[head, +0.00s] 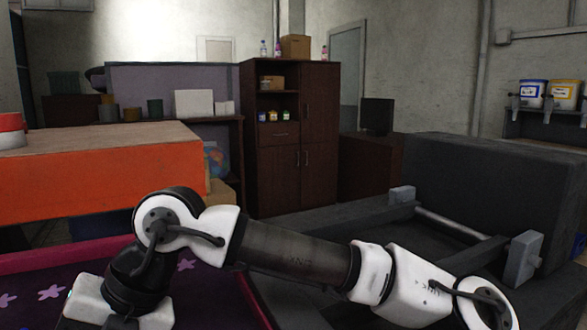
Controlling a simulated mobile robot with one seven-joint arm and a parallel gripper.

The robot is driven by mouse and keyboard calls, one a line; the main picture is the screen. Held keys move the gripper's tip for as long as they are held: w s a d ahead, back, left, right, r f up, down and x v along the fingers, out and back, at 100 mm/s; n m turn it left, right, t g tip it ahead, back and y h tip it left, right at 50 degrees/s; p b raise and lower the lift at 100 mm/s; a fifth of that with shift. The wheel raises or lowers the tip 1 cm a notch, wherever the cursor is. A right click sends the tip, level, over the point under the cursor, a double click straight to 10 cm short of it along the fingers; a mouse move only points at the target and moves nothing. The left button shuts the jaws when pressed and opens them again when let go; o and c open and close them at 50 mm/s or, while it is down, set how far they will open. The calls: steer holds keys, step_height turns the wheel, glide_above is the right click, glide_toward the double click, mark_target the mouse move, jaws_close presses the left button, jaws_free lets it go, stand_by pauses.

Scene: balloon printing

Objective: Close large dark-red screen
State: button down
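A large screen with a dark-red to magenta frame (62,257) is in the lower left of the head view. Its dark purple face carries pale star or flower shapes. It is cut off by the bottom and left picture edges, and my arm hides part of it. Whether it lies flat or tilted I cannot tell for sure. My white and dark arm stretches from the lower left across to the lower right. Its far end runs out of the bottom edge there, so my gripper is not in view.
A dark grey machine bed (395,235) with a large block (490,185) stands at the right. An orange-sided table (95,180) is at the left. A brown cabinet (305,110) stands at the back.

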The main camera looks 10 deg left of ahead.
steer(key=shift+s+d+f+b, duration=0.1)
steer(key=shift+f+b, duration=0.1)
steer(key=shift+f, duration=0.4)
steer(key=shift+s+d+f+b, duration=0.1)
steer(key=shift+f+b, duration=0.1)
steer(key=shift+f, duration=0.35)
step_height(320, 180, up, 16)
steer(key=p, duration=0.5)
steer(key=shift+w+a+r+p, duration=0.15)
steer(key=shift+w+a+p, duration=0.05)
steer(key=shift+p, duration=0.1)
